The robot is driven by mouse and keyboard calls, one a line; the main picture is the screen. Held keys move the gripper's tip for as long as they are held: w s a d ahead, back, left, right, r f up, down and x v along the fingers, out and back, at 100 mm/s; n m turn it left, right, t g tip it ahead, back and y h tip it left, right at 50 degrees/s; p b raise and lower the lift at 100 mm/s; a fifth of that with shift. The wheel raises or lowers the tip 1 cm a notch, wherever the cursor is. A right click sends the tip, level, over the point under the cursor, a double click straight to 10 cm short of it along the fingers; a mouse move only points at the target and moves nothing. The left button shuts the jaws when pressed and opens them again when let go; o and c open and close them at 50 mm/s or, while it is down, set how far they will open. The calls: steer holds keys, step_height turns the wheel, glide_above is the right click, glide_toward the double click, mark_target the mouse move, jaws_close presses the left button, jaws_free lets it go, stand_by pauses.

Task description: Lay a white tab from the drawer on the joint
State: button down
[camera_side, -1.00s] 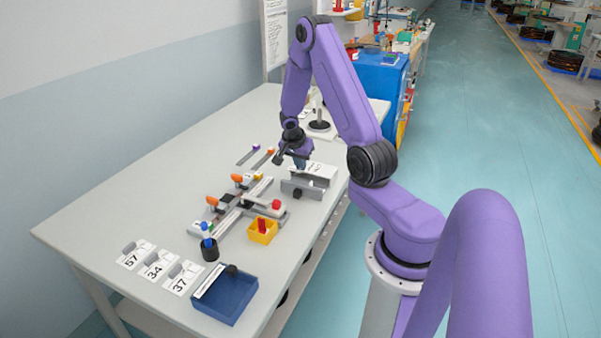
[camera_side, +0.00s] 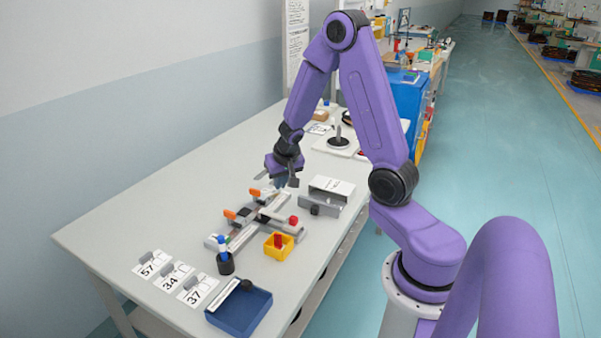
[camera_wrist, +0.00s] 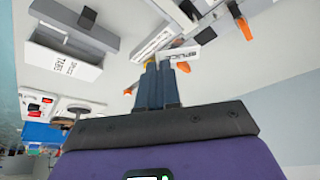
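My gripper (camera_side: 281,184) is above the far end of the splice track (camera_side: 240,237), pointing down. In the wrist view its two dark blue fingers (camera_wrist: 157,68) are close together; I cannot make out whether a thin tab is between them. A white piece marked SPLICE (camera_wrist: 190,47) shows just beyond the fingertips; whether it touches them is unclear. The tab drawer (camera_wrist: 62,66), white and labelled for splice tabs, stands at left in the wrist view, and right of the gripper in the side view (camera_side: 332,187). The joint itself is not clear.
Orange clamp levers (camera_side: 229,214) stand up along the track. A yellow bin (camera_side: 279,246) with a red item, a dark cup (camera_side: 225,264) with a blue-topped tool, a blue tray (camera_side: 240,311) and numbered cards (camera_side: 172,277) lie nearer. The table's left side is clear.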

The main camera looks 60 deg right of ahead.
mark_target(268, 195)
steer(key=a+n+y, duration=0.3)
steer(key=a+n, duration=0.4)
steer(key=a, duration=0.2)
steer(key=w+d+f, duration=0.2)
steer(key=w+d, duration=0.6)
steer(key=d, duration=0.1)
steer(key=shift+w+f+t, duration=0.15)
steer(key=shift+w+t, duration=0.15)
steer(key=shift+w, duration=0.05)
steer(key=shift+f, duration=0.15)
steer(key=shift+f, duration=2.7)
steer(key=shift+f, duration=1.15)
